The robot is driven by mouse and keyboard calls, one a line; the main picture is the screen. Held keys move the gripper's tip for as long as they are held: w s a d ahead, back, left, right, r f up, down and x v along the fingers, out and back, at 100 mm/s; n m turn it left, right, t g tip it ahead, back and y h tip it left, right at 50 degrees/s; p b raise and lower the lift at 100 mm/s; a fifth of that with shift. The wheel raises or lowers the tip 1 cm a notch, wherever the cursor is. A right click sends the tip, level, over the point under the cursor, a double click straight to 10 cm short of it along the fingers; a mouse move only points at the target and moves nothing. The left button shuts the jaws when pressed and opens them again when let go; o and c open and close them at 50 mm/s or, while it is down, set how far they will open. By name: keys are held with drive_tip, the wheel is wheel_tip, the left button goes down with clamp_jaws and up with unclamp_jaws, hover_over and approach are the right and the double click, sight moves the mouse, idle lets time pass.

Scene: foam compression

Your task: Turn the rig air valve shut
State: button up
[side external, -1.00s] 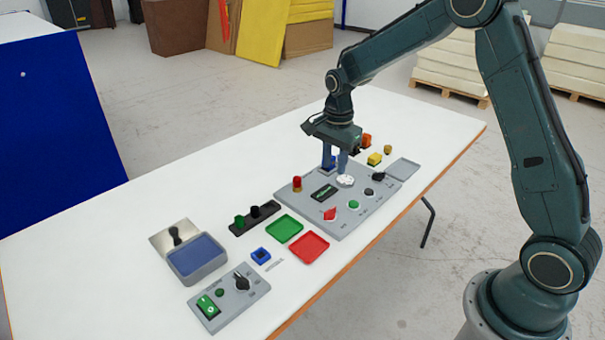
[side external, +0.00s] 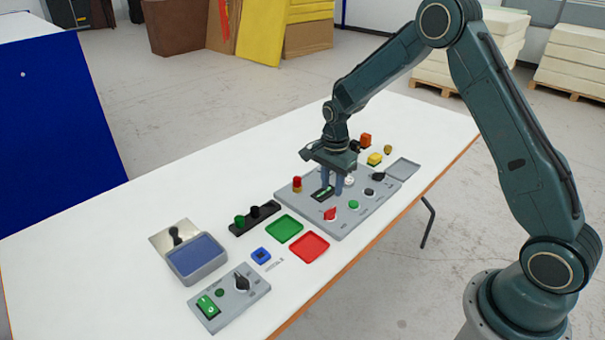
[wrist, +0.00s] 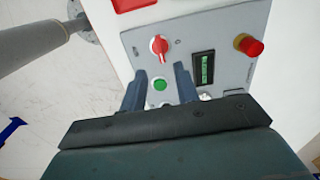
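The grey rig panel (side external: 359,205) lies on the white table. A red lever knob (side external: 330,213) on a pale round base, which looks like the air valve, sits near the panel's front left edge. The red knob also shows in the wrist view (wrist: 159,46), with its handle running roughly up and down the picture. My gripper (side external: 332,192) points down over the panel, behind the red knob and apart from it. In the wrist view its two fingers (wrist: 160,82) are spread, with nothing held and the green button (wrist: 160,85) showing between them.
A red mushroom button (wrist: 249,45) and a small display (wrist: 204,70) are beside the fingers. A black knob (side external: 378,175) is at the panel's right. A green tray (side external: 284,229) and a red tray (side external: 309,247) lie left of the panel. The table's left rear is clear.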

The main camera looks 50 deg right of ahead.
sight(330, 210)
drive_tip(key=shift+f, duration=4)
drive_tip(key=shift+c, duration=0.2)
clamp_jaws()
